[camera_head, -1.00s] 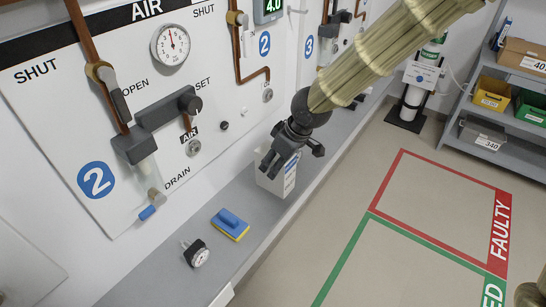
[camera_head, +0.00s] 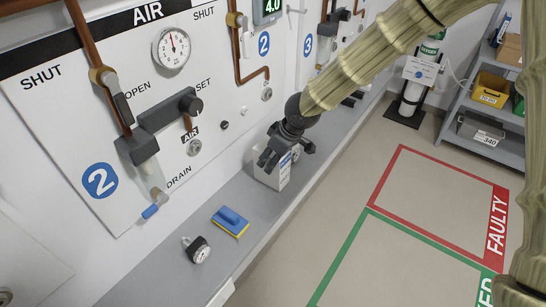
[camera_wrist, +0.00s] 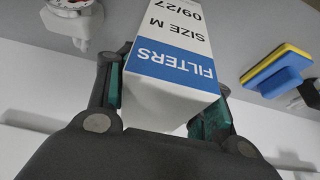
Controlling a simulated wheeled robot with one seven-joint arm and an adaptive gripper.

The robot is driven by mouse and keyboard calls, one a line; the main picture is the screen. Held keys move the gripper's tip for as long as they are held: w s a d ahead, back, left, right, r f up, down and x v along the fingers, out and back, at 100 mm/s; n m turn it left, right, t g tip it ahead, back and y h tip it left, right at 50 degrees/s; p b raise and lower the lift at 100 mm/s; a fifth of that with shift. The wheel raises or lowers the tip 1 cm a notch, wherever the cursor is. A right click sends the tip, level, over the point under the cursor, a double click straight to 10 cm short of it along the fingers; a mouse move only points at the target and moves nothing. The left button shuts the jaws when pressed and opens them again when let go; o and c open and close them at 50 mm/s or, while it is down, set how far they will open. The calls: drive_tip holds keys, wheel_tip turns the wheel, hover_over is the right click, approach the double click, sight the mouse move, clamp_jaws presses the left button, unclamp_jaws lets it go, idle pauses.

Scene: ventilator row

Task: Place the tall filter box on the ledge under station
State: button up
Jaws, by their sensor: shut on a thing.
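The tall filter box (camera_head: 273,171) is white with a blue band and stands at or just above the grey ledge (camera_head: 180,248) under the wall panel. In the wrist view the box (camera_wrist: 170,62) shows the words FILTERS and SIZE M. My gripper (camera_head: 279,150) is shut on the box, with a finger on each side of it. In the wrist view my gripper's dark fingers with green pads (camera_wrist: 165,105) hold its sides. I cannot tell whether the box bottom touches the ledge.
A blue and yellow sponge (camera_head: 230,221) and a small gauge (camera_head: 197,249) lie on the ledge left of the box. The floor has a red FAULTY outline (camera_head: 440,198) and a green outline. A grey shelf (camera_head: 490,120) with bins stands at the right.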

drive_tip(key=o, duration=1.1)
drive_tip(key=shift+f, duration=0.1)
drive_tip(key=v, duration=1.2)
drive_tip(key=shift+b, duration=0.35)
drive_tip(key=shift+a, duration=0.1)
